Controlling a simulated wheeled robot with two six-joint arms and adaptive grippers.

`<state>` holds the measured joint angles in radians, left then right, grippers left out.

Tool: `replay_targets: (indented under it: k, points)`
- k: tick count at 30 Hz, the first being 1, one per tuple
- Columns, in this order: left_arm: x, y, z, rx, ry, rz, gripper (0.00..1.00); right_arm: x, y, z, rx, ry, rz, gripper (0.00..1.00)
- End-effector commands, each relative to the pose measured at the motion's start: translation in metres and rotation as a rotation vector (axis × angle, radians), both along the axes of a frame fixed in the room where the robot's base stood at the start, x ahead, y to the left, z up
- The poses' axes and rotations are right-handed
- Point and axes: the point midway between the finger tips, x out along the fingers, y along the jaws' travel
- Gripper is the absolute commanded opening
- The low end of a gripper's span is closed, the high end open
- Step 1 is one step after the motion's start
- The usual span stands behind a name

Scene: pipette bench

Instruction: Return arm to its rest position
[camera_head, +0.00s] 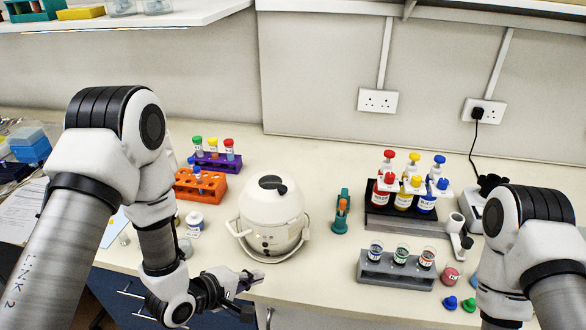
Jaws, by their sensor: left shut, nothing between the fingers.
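My left arm (145,170) comes in from the left and bends down over the front edge of the bench. My left gripper (244,284) is shut and empty, low in front of the white round centrifuge-like device (272,215), and looks apart from it. My right arm (530,235) stands at the right edge; its gripper is out of the picture.
An orange rack (200,187) and purple rack (216,163) stand behind left. A green holder (341,218) is right of the white device. Red, yellow and blue bottles (403,197) and a grey cup rack (396,271) stand on the right. Bench space front centre is clear.

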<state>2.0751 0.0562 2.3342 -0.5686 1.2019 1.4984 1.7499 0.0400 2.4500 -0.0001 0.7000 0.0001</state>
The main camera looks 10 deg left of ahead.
Motion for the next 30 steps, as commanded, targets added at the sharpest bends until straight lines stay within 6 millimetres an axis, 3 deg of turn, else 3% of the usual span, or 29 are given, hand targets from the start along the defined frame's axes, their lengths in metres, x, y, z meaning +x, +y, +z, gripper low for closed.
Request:
replay_targets:
  k: [4, 8, 12, 15, 18, 19, 21, 30]
  points:
    - [-0.010, 0.006, -0.017, 0.083, 0.017, -0.022, 0.00, 0.000, 0.000, 0.000, 0.000, 0.000, 0.000, 0.40]
    - [-0.050, 0.028, -0.068, 0.361, 0.089, -0.142, 0.00, 0.000, 0.000, 0.000, 0.000, 0.000, 0.000, 0.40]
    - [-0.129, 0.061, -0.127, 0.710, 0.245, -0.437, 0.00, 0.000, 0.000, 0.000, 0.000, 0.000, 0.000, 0.40]
    - [-0.191, 0.081, -0.153, 0.868, 0.366, -0.706, 0.00, 0.000, 0.000, 0.000, 0.000, 0.000, 0.000, 0.40]
    - [-0.244, 0.095, -0.164, 0.935, 0.460, -0.952, 0.00, 0.000, 0.000, 0.000, 0.000, 0.000, 0.000, 0.40]
    - [-0.244, 0.095, -0.182, 0.940, 0.458, -0.962, 0.00, 0.000, 0.000, -0.018, 0.000, -0.001, 0.000, 0.40]
    - [-0.241, 0.095, -0.198, 0.940, 0.449, -0.955, 0.00, 0.000, 0.000, -0.035, 0.000, 0.000, 0.000, 0.40]
    - [-0.239, 0.095, -0.197, 0.941, 0.445, -0.951, 0.00, 0.000, 0.000, -0.034, 0.000, -0.001, 0.000, 0.40]
